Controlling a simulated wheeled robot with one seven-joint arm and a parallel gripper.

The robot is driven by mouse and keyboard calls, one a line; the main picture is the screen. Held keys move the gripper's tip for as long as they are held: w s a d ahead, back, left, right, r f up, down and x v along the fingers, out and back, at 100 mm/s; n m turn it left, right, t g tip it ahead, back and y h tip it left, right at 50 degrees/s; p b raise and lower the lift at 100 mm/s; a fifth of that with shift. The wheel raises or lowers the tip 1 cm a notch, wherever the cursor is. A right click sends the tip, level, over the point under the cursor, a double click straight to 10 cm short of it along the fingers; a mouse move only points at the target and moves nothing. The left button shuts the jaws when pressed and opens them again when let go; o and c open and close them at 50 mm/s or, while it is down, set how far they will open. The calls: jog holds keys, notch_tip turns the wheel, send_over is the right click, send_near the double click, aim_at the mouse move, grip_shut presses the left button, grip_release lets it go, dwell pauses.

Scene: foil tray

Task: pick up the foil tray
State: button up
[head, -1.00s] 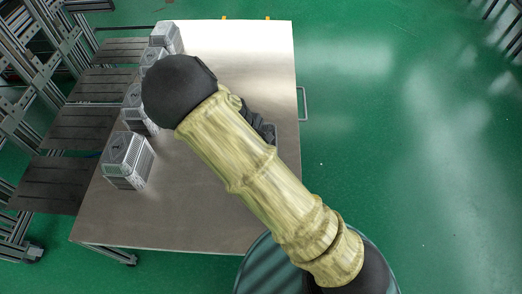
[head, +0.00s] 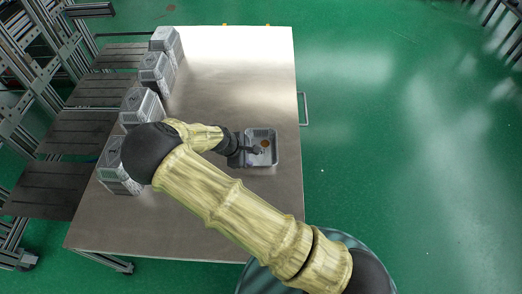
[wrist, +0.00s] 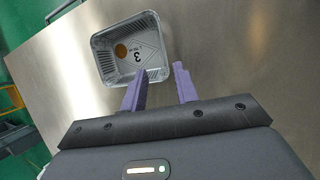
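The foil tray (head: 262,137) is a small silver rectangular tray lying on the metal table, right of the middle in the head view. It has a round orange-brown spot and a dark mark inside. In the wrist view the foil tray (wrist: 105,45) shows its open inside with a "3" printed on the bottom. My gripper (head: 256,149) is at the tray's left and near side in the head view. In the wrist view my gripper (wrist: 161,70) has its two purple fingers apart, with the tray's near right wall close to the fingertips. Whether they touch it I cannot tell.
The metal table (head: 225,75) is clear around the tray. Several stacks of foil trays (head: 157,72) line its left edge, one partly behind my arm. Dark slatted shelves (head: 75,130) on a metal frame stand to the left. Open green floor lies to the right.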

jog(key=x, duration=0.7)
jog(key=shift+d+f, duration=0.1)
jog(key=shift+x, duration=2.6)
jog(key=shift+s, duration=0.1)
grip_shut()
